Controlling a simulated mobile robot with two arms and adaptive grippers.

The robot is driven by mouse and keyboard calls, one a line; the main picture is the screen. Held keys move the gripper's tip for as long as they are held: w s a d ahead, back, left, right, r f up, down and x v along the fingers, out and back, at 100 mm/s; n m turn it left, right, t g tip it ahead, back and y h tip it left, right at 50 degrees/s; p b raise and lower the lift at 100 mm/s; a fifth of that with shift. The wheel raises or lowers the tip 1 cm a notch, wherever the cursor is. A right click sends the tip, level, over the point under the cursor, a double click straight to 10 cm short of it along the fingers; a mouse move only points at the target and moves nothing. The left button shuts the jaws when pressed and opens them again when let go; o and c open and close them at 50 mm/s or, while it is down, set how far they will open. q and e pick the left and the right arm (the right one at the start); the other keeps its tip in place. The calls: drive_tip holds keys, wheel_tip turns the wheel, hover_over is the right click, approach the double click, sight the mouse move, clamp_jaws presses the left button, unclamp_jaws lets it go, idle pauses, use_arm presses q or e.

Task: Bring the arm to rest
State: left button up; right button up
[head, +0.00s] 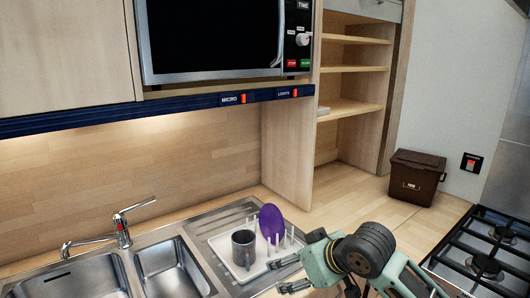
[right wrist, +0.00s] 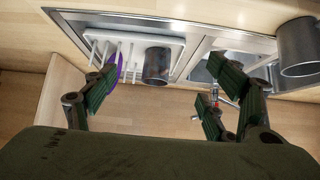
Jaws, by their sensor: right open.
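My right arm comes in from the lower right of the head view. Its gripper (head: 284,277) is low over the right edge of the sink unit, to the right of and nearer than the rack. In the right wrist view the two fingers of the gripper (right wrist: 162,70) are spread wide with nothing between them. A grey metal mug (head: 243,248) and a purple plate (head: 271,222) stand in a white dish rack (head: 221,245), apart from the gripper. The mug (right wrist: 158,65) also shows beyond the fingers in the right wrist view. My left gripper is not in view.
A steel double sink (head: 128,262) with a tap (head: 122,232) lies left of the rack. A brown bin (head: 417,178) stands at the back right, beside the gas hob (head: 488,255). A microwave (head: 215,38) hangs above. A metal cylinder (right wrist: 298,45) shows at right in the wrist view.

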drive_tip(key=s+d+f+m+g, duration=0.1)
drive_tip(key=s+f+m, duration=0.1)
drive_tip(key=s+f, duration=1.2)
drive_tip(key=s+d+f+m+g+h, duration=0.15)
drive_tip(key=s+d+f, duration=0.35)
drive_tip(key=s, duration=0.5)
drive_tip(key=s+d+f+m+g+h, duration=0.1)
drive_tip(key=s+d+f+m+h, duration=0.15)
drive_tip(key=s+d, duration=0.55)
drive_tip(key=s+f+n+g+h, duration=0.1)
drive_tip(key=s+f, duration=0.1)
drive_tip(key=f, duration=1.3)
drive_tip(key=s+f+g, duration=0.1)
drive_tip(key=s+f, duration=0.2)
drive_tip(key=f, duration=1.1)
drive_tip(key=s+d+f, duration=0.2)
drive_tip(key=s+f, duration=1.2)
drive_tip(key=s, duration=0.1)
drive_tip(key=shift+s+g, duration=0.2)
drive_tip(key=shift+g, duration=0.25)
